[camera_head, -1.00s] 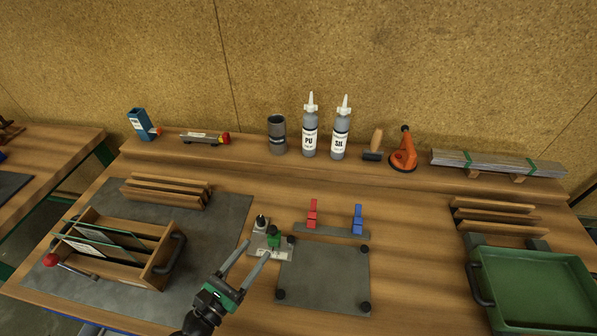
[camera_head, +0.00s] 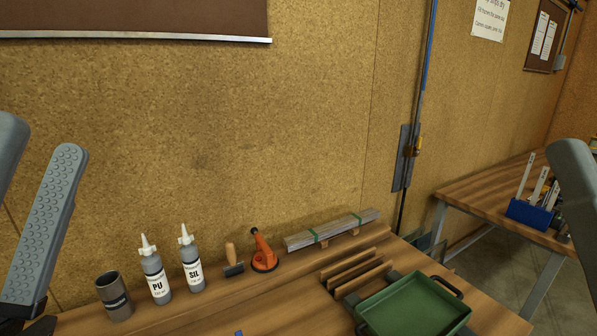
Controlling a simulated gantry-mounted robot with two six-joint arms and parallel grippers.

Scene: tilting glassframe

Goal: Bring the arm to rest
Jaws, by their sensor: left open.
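My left gripper (camera_head: 38,145) is large and close to the camera at the left edge, raised in front of the cork wall. Its two grey fingers stand apart, one with a studded pad, and it holds nothing that I can see. Part of one finger is cut off by the left edge. At the right edge a grey, rounded finger-like part of my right gripper (camera_head: 576,185) shows, cut off by the frame. Its other finger is out of view.
Along the bench's back stand a dark cup (camera_head: 114,297), PU bottle (camera_head: 155,272), SIL bottle (camera_head: 191,262), wooden-handled roller (camera_head: 232,262), orange suction tool (camera_head: 264,252) and strip bundle (camera_head: 333,230). A green tray (camera_head: 420,310) lies lower right. Another table (camera_head: 480,200) holds a blue bin (camera_head: 530,214).

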